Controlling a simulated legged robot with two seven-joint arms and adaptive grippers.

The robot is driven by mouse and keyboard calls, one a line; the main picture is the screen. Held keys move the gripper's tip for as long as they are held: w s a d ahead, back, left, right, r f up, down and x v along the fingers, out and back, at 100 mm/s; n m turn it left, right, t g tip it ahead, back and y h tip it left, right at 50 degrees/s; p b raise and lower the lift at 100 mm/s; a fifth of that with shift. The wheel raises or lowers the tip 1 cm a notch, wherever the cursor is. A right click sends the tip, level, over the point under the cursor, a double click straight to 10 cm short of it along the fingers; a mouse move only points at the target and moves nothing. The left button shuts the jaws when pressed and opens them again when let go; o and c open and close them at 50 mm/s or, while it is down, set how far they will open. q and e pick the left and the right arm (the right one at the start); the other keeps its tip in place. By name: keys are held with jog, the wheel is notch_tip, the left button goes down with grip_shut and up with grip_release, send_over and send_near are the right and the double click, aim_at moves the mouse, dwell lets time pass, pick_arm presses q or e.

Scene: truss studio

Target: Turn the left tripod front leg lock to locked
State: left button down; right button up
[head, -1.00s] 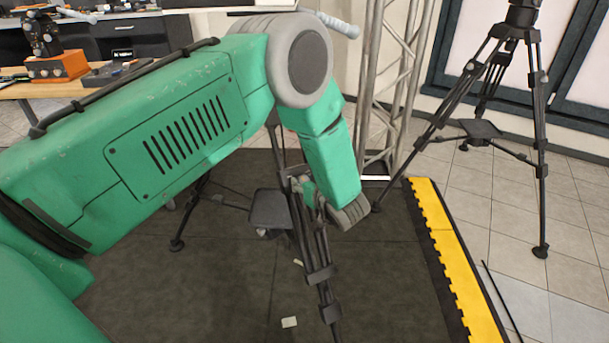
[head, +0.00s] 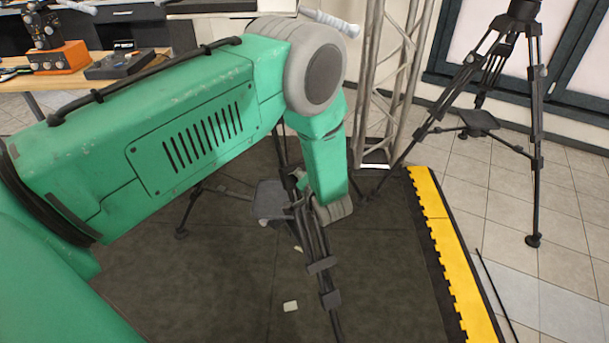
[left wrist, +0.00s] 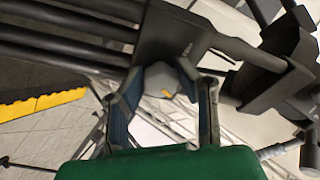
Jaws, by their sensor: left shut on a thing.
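The left tripod stands on the dark mat, and its dark front leg (head: 320,265) runs down toward me in the head view. Its upper part is hidden behind my left arm. In the left wrist view the leg's tubes (left wrist: 60,40) enter from the left into a dark bracket (left wrist: 175,35). A grey leg lock knob (left wrist: 162,80) with a small orange-yellow mark sits at that bracket. My left gripper (left wrist: 160,84) is shut on the knob, one finger on each side. In the head view my wrist hides the fingers and the lock. My right gripper is in neither view.
The tripod's spreader plate (head: 270,200) is close left of my wrist. A metal truss (head: 388,90) stands just behind. A yellow mat edge (head: 440,235) and a second tripod (head: 535,130) are to the right. A workbench (head: 60,85) is at back left.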

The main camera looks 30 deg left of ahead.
pick_arm(q)
jog(key=shift+d+m+h+p, duration=0.2)
jog(key=shift+m+h+p, duration=0.15)
jog(key=shift+m, duration=1.05)
jog(key=c, duration=1.2)
grip_release()
jog(key=shift+w, duration=0.1)
jog(key=v, duration=1.2)
jog(key=shift+d+f, duration=0.15)
jog(key=shift+d, duration=0.05)
jog(key=shift+a, duration=0.1)
